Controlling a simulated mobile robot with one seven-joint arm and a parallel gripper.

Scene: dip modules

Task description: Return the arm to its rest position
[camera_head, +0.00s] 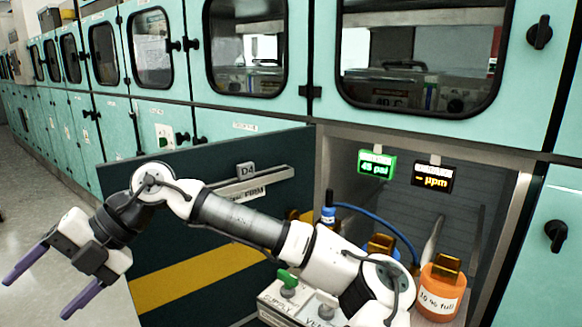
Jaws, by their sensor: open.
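My gripper (50,288) is at the lower left, at the end of my white and grey arm. Its two purple fingers are spread wide apart with nothing between them. The arm reaches from the lower middle up and left, in front of the open cabinet door (210,264). The gripper hangs left of that door, over the pale floor, apart from everything I can see.
The open compartment at the right holds an orange container (442,290) labelled "10 % full", a blue hose (385,218), a green display (376,164) and a second display (432,177). A green-handled valve (288,280) is close by my arm. Free floor (30,185) lies at the left.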

